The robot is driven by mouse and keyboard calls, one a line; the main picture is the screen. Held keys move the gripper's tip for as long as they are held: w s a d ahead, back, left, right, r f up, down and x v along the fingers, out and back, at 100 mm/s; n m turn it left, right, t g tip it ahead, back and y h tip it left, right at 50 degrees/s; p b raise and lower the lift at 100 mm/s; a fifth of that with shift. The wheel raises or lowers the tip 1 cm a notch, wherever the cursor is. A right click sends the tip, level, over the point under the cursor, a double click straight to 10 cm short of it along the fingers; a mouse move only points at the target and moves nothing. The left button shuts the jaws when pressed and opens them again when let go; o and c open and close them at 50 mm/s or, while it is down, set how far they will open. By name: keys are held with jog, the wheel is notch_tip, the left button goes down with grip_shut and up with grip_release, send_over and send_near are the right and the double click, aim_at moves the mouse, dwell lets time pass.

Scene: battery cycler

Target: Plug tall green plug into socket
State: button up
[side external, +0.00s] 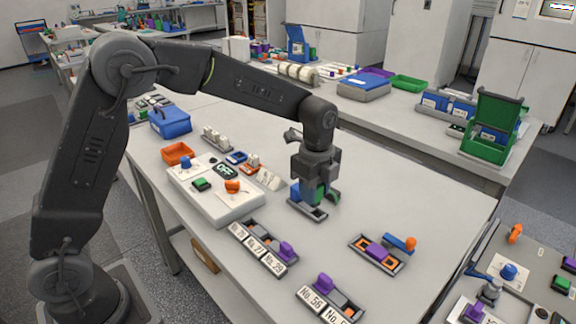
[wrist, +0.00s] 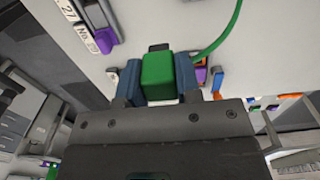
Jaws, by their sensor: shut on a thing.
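The tall green plug (wrist: 158,75) is between the two blue-grey fingers of my gripper (wrist: 158,84) in the wrist view, and the gripper is shut on it. In the side view the green plug (side external: 319,192) shows partly behind the fingers of my gripper (side external: 317,198). A grey tray-like base (side external: 307,212) lies on the table directly under and around the plug's lower end. Whether the plug is seated in it or just above it I cannot tell. The socket opening is hidden. A green cable (wrist: 222,38) curves up at the plug's right in the wrist view.
A white control box (side external: 222,207) with coloured knobs stands left of my gripper. Labelled trays with purple parts (side external: 264,247) lie in front.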

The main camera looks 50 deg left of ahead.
jog(key=s+d+f, duration=0.1)
jog(key=s+d, duration=0.4)
jog(key=d, duration=0.4)
jog(key=s+d+f, duration=0.1)
jog(key=s+d, duration=0.3)
jog(key=d, duration=0.6)
jog(key=shift+s+a+f, duration=0.1)
jog(key=shift+s+f, duration=0.05)
jog(key=shift+f, duration=3.35)
jog(key=shift+f, duration=0.2)
jog(key=o, duration=1)
